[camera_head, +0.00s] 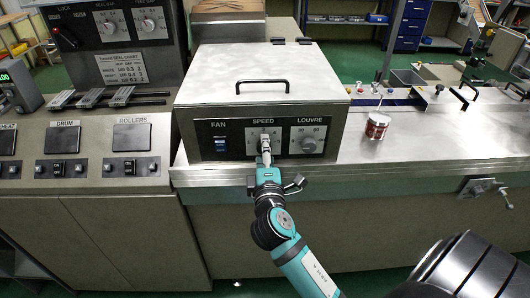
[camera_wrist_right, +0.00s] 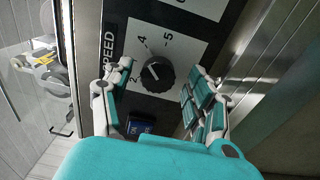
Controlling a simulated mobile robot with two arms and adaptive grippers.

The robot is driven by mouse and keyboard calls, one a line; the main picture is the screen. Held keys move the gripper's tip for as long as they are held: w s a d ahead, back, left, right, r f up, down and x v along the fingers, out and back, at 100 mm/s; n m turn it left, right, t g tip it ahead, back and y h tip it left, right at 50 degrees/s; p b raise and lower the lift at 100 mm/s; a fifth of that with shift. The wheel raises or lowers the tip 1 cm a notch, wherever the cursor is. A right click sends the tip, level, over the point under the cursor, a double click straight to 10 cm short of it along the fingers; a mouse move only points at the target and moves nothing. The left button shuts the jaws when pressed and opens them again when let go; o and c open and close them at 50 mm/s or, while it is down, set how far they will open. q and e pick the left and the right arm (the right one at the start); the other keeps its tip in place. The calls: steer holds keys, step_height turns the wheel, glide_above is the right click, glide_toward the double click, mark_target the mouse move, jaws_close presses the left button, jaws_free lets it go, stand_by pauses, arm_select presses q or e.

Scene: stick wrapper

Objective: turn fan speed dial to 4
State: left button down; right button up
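The speed dial (camera_wrist_right: 157,75) is a round black knob on a white scale plate marked SPEED. The numbers 2, 4 and 5 show around it. A pale mark on the knob points toward the upper left in the right wrist view; I cannot tell which exact number it meets. My right gripper (camera_wrist_right: 162,68) is open, with one finger on each side of the dial. Gaps show between the fingers and the knob. In the head view my right gripper (camera_head: 265,152) is in front of the SPEED plate and hides most of the dial. My left gripper is not in view.
The blue FAN switch (camera_head: 221,144) is left of the dial and the LOUVRE dial (camera_head: 309,145) is right. They share the front of a metal box with a handled lid (camera_head: 262,82). A red-and-white can (camera_head: 376,126) stands on the counter to the right.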

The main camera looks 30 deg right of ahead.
steer(key=v, duration=1.2)
stand_by(0.4)
steer(key=w+a+f+g+y, duration=0.1)
steer(key=a+f+y, duration=0.15)
steer(key=f, duration=0.75)
steer(key=w+a+f+g+y, duration=0.15)
steer(key=a+f, duration=0.25)
steer(key=f, duration=0.5)
steer(key=s+a+f+g+y, duration=0.1)
steer(key=s+f+g+y, duration=0.1)
steer(key=f, duration=0.7)
steer(key=s+a+f+g+y, duration=0.1)
steer(key=s+a+f+g, duration=0.15)
steer(key=f, duration=0.65)
steer(key=s+d+f+m+g, duration=0.2)
steer(key=s+f+m, duration=0.1)
steer(key=s+f, duration=0.5)
steer(key=s+d+f+m+g+y, duration=0.1)
steer(key=s+d+f+m+g, duration=0.2)
steer(key=s+f, duration=0.5)
steer(key=s+d+f+m+g+y, duration=0.1)
steer(key=s+d+f+m+g, duration=0.1)
steer(key=s+f, duration=0.7)
steer(key=s+m, duration=0.1)
steer(key=s, duration=0.5)
steer(key=shift+d+m+g, duration=0.15)
steer(key=shift+m+g, duration=0.15)
steer(key=shift+g, duration=0.1)
steer(key=shift+f, duration=0.1)
